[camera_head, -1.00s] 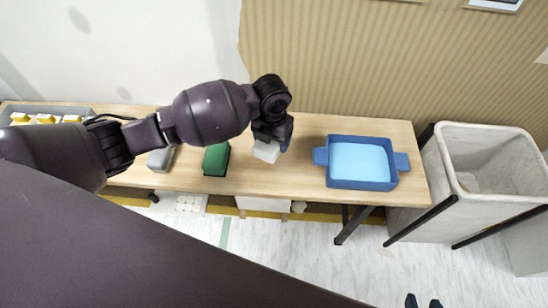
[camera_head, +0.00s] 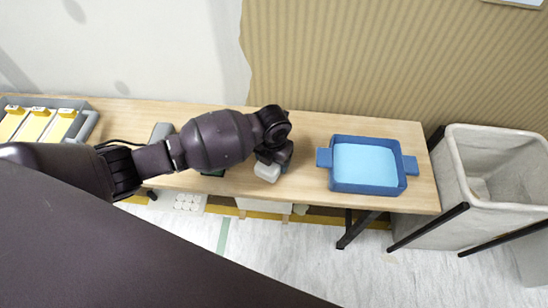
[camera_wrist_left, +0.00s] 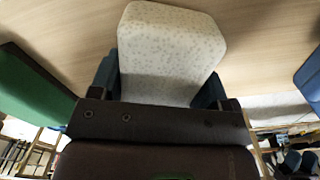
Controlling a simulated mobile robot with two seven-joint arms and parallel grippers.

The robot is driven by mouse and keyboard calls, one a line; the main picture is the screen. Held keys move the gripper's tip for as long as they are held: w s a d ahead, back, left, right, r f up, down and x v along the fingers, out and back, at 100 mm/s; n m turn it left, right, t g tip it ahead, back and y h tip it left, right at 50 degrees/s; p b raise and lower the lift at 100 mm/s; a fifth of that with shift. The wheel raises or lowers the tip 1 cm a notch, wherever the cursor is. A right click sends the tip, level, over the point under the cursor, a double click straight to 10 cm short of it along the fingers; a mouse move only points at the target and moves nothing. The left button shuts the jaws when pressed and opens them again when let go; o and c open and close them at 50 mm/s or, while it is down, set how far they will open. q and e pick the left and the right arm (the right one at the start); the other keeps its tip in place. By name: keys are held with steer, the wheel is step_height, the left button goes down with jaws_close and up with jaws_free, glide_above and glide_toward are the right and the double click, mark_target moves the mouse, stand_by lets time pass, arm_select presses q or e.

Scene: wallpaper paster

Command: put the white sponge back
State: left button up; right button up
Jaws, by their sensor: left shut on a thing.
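The white sponge (camera_head: 267,172) is a small pale block at the tip of my left gripper (camera_head: 274,163), above or on the table near its front edge; I cannot tell whether it touches the wood. In the left wrist view the speckled white sponge (camera_wrist_left: 170,50) fills the middle, between the two dark blue-grey fingers of my left gripper (camera_wrist_left: 165,85), which is shut on it. The right gripper is not in view.
The wooden table (camera_head: 310,130) has free room around the sponge. A blue tray (camera_head: 367,188) stands to the right, and a grey bin (camera_head: 455,180) stands beyond the table end. A green block (camera_wrist_left: 30,85) lies left of the sponge. A grey rack (camera_head: 85,125) is far left.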

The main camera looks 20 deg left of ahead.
arm_select(q)
steer(key=o, duration=0.9)
steer(key=shift+f, duration=0.1)
steer(key=shift+o, duration=0.2)
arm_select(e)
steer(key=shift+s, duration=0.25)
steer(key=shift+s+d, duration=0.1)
arm_select(q)
step_height(320, 180, up, 8)
steer(key=shift+w+f+p, duration=0.1)
steer(key=shift+w+p, duration=0.05)
steer(key=shift+p, duration=1)
step_height(320, 180, up, 4)
steer(key=shift+r+p, duration=0.25)
steer(key=shift+p, duration=0.3)
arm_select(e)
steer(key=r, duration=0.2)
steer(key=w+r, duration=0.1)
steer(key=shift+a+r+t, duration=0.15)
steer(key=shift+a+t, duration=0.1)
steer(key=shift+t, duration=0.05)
